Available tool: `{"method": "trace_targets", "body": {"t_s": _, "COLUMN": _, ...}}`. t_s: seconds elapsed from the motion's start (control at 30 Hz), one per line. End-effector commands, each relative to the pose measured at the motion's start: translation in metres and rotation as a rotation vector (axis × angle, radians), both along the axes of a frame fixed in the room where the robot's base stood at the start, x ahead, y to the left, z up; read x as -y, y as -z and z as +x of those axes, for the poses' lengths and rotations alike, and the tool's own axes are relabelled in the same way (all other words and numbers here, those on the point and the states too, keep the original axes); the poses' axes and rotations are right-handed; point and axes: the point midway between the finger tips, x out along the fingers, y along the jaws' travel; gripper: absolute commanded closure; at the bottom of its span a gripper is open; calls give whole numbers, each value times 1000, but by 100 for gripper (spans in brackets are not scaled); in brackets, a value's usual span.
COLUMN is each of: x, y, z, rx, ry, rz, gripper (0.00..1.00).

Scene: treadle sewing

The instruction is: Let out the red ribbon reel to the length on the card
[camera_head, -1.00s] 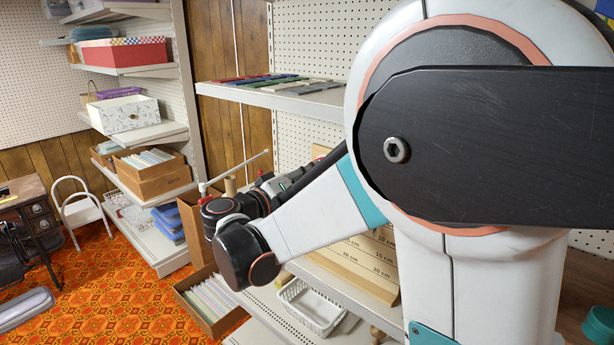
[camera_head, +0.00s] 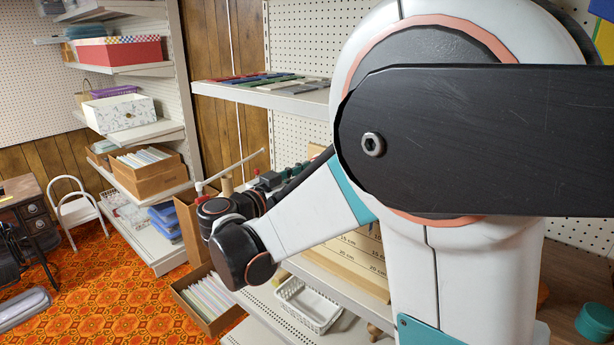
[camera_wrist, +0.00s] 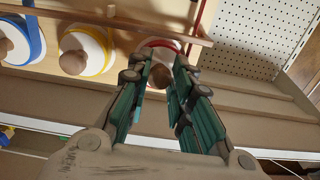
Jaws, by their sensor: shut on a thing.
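In the wrist view, the red-rimmed reel (camera_wrist: 153,43) is on a wooden rack, with red ribbon (camera_wrist: 197,17) running up to its right. My gripper (camera_wrist: 164,60) has its teal fingers around the reel's round wooden knob (camera_wrist: 160,76) and is shut on it. The fingers hide much of the reel. In the head view, my arm covers most of the work area, and the reel is hidden. A wooden board with centimetre marks (camera_head: 358,262) shows partly below my arm. I cannot make out the length card.
A yellow-rimmed reel (camera_wrist: 104,38) and a blue-rimmed reel (camera_wrist: 38,40) sit left of the red one, close to my fingers. A wooden bar (camera_wrist: 95,18) crosses above them. A shelf with coloured strips (camera_head: 275,92) is above my arm; a white basket (camera_head: 308,304) is below.

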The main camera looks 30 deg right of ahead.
Motion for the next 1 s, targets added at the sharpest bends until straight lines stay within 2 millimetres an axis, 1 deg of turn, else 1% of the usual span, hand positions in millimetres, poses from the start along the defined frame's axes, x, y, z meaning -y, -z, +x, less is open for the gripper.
{"method": "trace_targets", "body": {"t_s": 0.03, "x": 0, "y": 3, "z": -1, "rx": 22, "ry": 2, "rz": 15, "gripper": 100}}
{"method": "trace_targets", "body": {"t_s": 0.33, "x": 0, "y": 3, "z": -1, "rx": 124, "ry": 2, "rz": 58, "gripper": 100}}
{"method": "trace_targets", "body": {"t_s": 0.87, "x": 0, "y": 3, "z": -1, "rx": 145, "ry": 2, "rz": 66, "gripper": 100}}
{"method": "trace_targets", "body": {"t_s": 0.9, "x": 0, "y": 3, "z": -1, "rx": 145, "ry": 2, "rz": 66, "gripper": 75}}
{"method": "trace_targets", "body": {"t_s": 0.97, "x": 0, "y": 3, "z": -1, "rx": 145, "ry": 2, "rz": 66, "gripper": 62}}
{"method": "trace_targets", "body": {"t_s": 1.0, "x": 0, "y": 3, "z": -1, "rx": 145, "ry": 2, "rz": 65, "gripper": 60}}
